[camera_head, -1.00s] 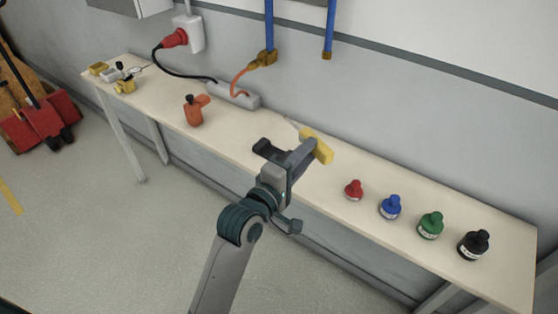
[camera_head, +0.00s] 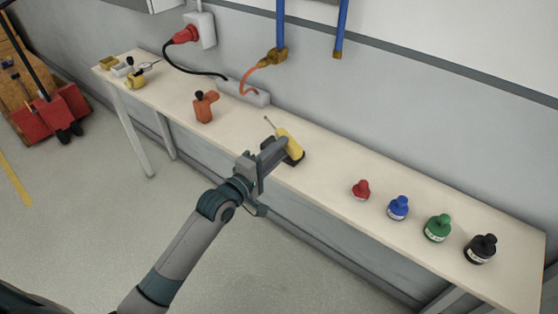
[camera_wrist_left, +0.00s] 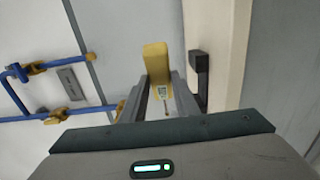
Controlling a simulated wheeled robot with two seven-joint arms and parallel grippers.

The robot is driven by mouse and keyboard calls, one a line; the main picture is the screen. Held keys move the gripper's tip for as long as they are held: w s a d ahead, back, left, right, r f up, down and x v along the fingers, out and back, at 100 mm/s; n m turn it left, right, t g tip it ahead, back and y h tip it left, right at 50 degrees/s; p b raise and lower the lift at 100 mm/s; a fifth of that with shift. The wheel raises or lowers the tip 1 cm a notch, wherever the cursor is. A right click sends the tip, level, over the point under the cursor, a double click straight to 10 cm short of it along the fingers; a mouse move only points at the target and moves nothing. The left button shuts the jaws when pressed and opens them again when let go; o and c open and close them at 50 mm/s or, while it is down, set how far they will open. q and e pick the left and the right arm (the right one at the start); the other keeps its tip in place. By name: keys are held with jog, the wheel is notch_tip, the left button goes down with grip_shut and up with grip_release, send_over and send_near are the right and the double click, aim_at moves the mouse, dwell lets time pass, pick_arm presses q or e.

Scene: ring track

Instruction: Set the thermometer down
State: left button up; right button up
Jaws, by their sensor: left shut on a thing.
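The thermometer (camera_head: 288,141) is a yellow body with a thin probe that points up and left in the head view. My left gripper (camera_head: 278,151) is shut on it, over the long bench. In the left wrist view the thermometer (camera_wrist_left: 157,62) sits between the fingers of the left gripper (camera_wrist_left: 160,88). A black holder (camera_head: 297,154) on the bench is partly hidden behind the gripper and thermometer. In the wrist view the black holder (camera_wrist_left: 200,75) lies just right of the fingers. I cannot tell whether the thermometer touches it. My right gripper is not in view.
On the bench (camera_head: 325,170), red (camera_head: 361,190), blue (camera_head: 398,208), green (camera_head: 437,228) and black (camera_head: 481,249) bottles stand to the right. An orange tool (camera_head: 205,107) and a power strip (camera_head: 243,92) are to the left. Bench is clear between holder and red bottle.

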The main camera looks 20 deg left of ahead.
pick_arm(q)
jog(key=shift+f, duration=1.95)
jog(key=shift+f, duration=0.1)
jog(key=o, duration=0.8)
jog(key=shift+o, duration=0.2)
